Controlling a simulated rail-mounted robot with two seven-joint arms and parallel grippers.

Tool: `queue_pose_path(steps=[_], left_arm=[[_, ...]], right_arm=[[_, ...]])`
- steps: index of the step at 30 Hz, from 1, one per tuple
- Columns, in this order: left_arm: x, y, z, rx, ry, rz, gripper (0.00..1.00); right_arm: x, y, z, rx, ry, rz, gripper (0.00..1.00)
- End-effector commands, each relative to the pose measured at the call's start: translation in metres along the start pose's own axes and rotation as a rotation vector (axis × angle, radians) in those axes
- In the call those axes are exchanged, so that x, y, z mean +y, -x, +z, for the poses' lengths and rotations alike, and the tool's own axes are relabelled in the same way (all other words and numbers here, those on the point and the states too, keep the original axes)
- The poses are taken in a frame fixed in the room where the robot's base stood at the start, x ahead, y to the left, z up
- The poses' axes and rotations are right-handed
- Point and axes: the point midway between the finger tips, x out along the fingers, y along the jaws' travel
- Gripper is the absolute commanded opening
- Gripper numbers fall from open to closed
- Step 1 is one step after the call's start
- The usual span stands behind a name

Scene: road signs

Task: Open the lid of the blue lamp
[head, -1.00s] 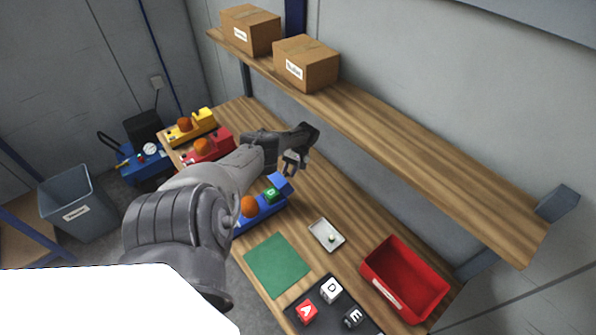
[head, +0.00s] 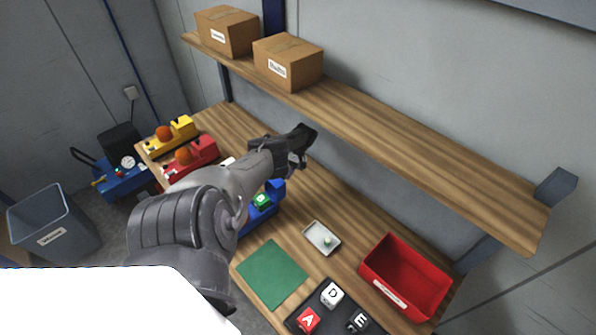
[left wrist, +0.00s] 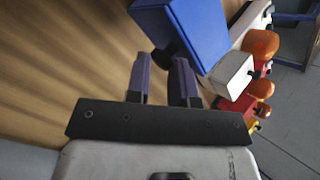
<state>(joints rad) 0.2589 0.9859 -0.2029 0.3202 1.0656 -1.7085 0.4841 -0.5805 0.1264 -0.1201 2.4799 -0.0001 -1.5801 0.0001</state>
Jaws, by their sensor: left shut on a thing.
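The blue lamp (head: 262,222) stands on the wooden table, partly behind my left arm in the head view. Its blue lid (head: 276,189) stands raised and tilted, beside a green lettered block (head: 262,201) in the lamp. My left gripper (head: 298,163) is at the wall side of the lid. In the left wrist view, a blue box-shaped part (left wrist: 195,30) is just ahead of the left gripper (left wrist: 164,68). The fingers are shut on a small dark knob (left wrist: 165,52) next to this blue part. The lamp's orange top is hidden in the head view. My right gripper is not seen.
Red (head: 190,158) and yellow (head: 172,135) lamps stand further left. A green mat (head: 271,273), a small tray (head: 322,238), a red bin (head: 405,278) and a dark tray with letter blocks (head: 318,326) lie nearer. A shelf (head: 400,140) with boxes overhangs the back.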

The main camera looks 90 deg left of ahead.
Motion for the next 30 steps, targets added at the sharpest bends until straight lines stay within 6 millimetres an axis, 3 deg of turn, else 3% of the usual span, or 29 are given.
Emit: queue_pose_path(steps=[1, 15, 16, 18, 24, 30], left_arm=[[0.0003, -0.0084, 0.0015, -0.015, 0.001, -0.011, 0.00], [-0.0013, -0.0088, 0.0021, -0.022, 0.003, -0.015, 0.00], [-0.0013, -0.0088, 0.0021, -0.022, 0.003, -0.015, 0.24], [-0.0012, -0.0088, 0.0021, -0.022, 0.003, -0.015, 0.30], [-0.0013, -0.0089, 0.0016, -0.020, 0.002, -0.015, 0.50], [-0.0012, -0.0091, 0.0012, -0.018, 0.002, -0.015, 0.50]], right_arm=[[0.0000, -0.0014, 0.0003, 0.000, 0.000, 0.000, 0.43], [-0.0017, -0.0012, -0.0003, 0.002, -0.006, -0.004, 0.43], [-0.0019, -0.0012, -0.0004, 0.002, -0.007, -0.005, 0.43], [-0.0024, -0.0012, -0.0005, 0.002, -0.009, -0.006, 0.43], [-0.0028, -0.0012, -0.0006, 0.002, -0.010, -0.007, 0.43], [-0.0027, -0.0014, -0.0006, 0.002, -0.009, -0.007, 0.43]])
